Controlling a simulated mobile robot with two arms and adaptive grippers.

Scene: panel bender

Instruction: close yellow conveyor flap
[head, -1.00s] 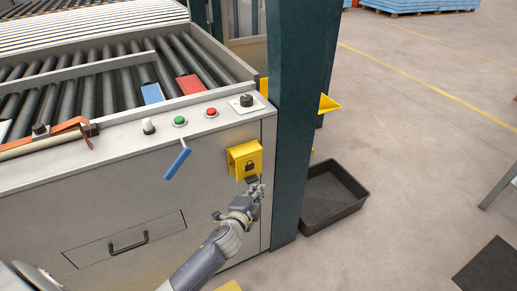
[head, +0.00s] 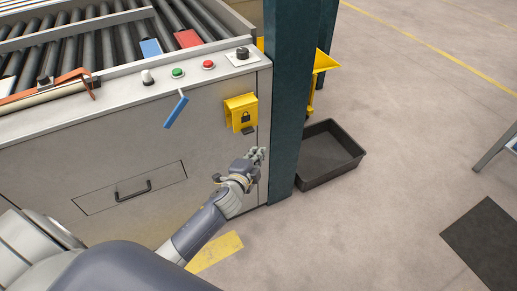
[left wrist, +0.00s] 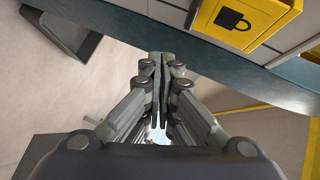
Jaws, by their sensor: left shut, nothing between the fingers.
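The yellow flap (head: 241,112), marked with a black padlock, is on the front of the grey conveyor cabinet, near its right end. It juts out from the panel, and a small dark piece (head: 248,131) shows just under it. The flap also shows at the top right of the left wrist view (left wrist: 235,22). My left gripper (head: 257,156) is below the flap and apart from it. Its fingers are together with nothing between them, as the left wrist view also shows (left wrist: 160,65). My right gripper is not in view.
A dark green post (head: 290,100) stands just right of the flap. A black tray (head: 328,178) lies on the floor beyond it. A blue lever (head: 175,111), green button (head: 177,72) and red button (head: 208,65) are up and left. A drawer handle (head: 133,191) is lower left.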

